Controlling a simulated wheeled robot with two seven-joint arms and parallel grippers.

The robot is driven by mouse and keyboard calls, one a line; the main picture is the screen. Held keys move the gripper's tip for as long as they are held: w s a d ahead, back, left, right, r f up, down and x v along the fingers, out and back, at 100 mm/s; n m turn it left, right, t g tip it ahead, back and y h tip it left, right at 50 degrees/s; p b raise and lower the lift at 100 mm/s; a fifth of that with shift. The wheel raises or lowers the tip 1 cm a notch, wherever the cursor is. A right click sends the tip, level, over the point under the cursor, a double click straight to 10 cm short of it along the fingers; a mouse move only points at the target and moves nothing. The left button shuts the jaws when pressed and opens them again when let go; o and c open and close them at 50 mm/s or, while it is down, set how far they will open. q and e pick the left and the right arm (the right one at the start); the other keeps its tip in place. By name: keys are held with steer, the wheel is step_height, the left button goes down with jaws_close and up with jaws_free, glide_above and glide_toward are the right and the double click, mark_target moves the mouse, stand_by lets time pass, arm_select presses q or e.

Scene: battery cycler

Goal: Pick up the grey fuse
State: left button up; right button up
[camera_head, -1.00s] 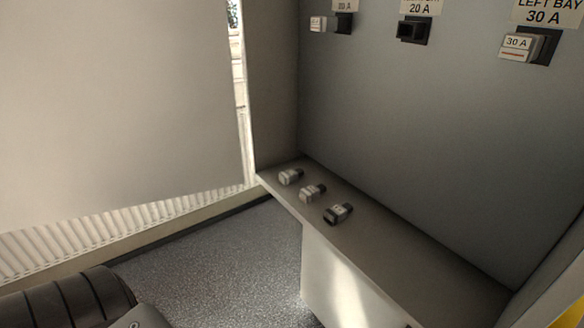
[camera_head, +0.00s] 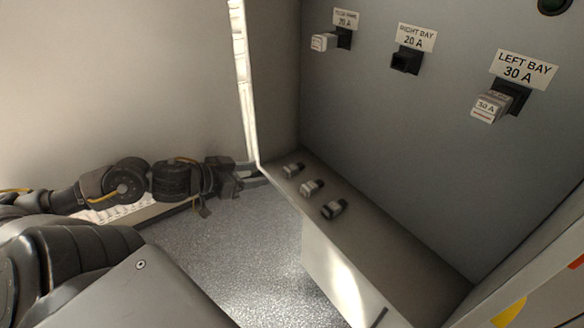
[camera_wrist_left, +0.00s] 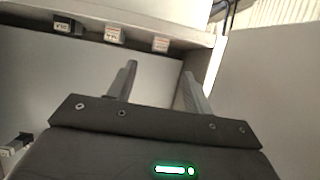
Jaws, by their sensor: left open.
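Three small fuses lie in a row on the shelf (camera_head: 385,235) below the panel. The far fuse (camera_head: 293,170) and the middle fuse (camera_head: 312,187) look pale grey; the near fuse (camera_head: 334,208) looks darker. I cannot tell for sure which one is the grey fuse. In the left wrist view the dark fuse (camera_wrist_left: 62,24), middle fuse (camera_wrist_left: 115,33) and far fuse (camera_wrist_left: 161,44) sit beyond the fingertips. My left gripper (camera_head: 262,174) is open and empty, at the shelf's far left corner, beside the far fuse and apart from it. It also shows in the left wrist view (camera_wrist_left: 159,76).
The panel above has a left bay 30 A fuse (camera_head: 490,107), an empty-looking right bay 20 A socket (camera_head: 407,61) and another fitted fuse (camera_head: 324,42). The cabinet's side edge (camera_head: 252,110) rises behind my left gripper. Open floor (camera_head: 240,250) lies left of the shelf.

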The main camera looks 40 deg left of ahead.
mark_target(285, 170)
arm_select(q)
steer(key=b+x, duration=0.2)
steer(key=x, duration=0.3)
steer(key=shift+w, duration=0.15)
steer(key=shift+d, duration=0.1)
steer(key=shift+w, duration=0.1)
steer(key=shift+w+d+f, duration=0.1)
steer(key=shift+w+f, duration=0.1)
steer(key=shift+w, duration=0.3)
steer(key=shift+x, duration=1.05)
steer(key=shift+p+x, duration=0.3)
steer(key=shift+x, duration=0.7)
steer(key=c, duration=1)
